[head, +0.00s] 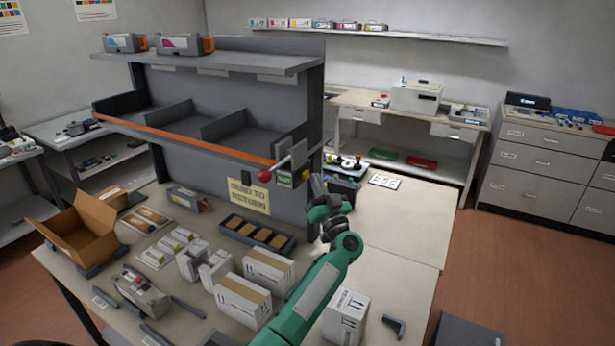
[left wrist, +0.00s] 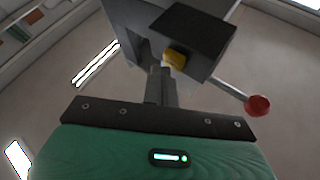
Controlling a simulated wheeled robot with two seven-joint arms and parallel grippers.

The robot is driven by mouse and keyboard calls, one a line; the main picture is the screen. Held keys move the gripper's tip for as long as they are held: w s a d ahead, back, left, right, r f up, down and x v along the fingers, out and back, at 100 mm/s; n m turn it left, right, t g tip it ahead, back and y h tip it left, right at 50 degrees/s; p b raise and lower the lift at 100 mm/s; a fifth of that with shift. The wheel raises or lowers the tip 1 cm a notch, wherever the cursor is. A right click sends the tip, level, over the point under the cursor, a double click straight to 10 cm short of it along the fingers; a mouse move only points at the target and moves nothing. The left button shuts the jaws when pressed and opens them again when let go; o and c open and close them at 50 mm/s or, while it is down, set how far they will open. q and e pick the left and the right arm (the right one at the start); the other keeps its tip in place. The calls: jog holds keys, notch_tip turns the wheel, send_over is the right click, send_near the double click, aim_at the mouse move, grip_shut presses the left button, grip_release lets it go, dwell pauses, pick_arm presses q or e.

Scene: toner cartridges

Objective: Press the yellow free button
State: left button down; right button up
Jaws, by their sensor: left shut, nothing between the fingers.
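The yellow button (left wrist: 174,57) shows in the left wrist view on a grey box (left wrist: 145,22) with a dark plate in front. My left gripper (head: 316,180) is up at the right end of the shelf unit, beside the box with the red-knobbed lever (head: 264,175). In the left wrist view its fingers (left wrist: 160,72) are shut and empty. Their tips are just below and left of the button; I cannot tell whether they touch it. The lever's red knob (left wrist: 258,105) is to the right. My right gripper is out of view.
The grey shelf unit (head: 225,180) with an orange strip stands on the workbench. White boxes (head: 268,270), an open cardboard box (head: 80,228) and a dark tray (head: 257,234) lie below. The bench's right part (head: 405,235) is mostly clear.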

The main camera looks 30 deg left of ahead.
pick_arm(q)
jog(key=shift+a, duration=0.35)
jog(key=shift+a+p, duration=0.25)
jog(key=shift+p, duration=0.15)
jog(key=shift+d, duration=0.1)
dwell(0.6)
jog(key=shift+d+p, duration=0.35)
jog(key=shift+d, duration=0.5)
jog(key=d+p, duration=0.1)
jog(key=d, duration=0.4)
jog(key=shift+w, duration=0.15)
jog(key=shift+d+f, duration=0.1)
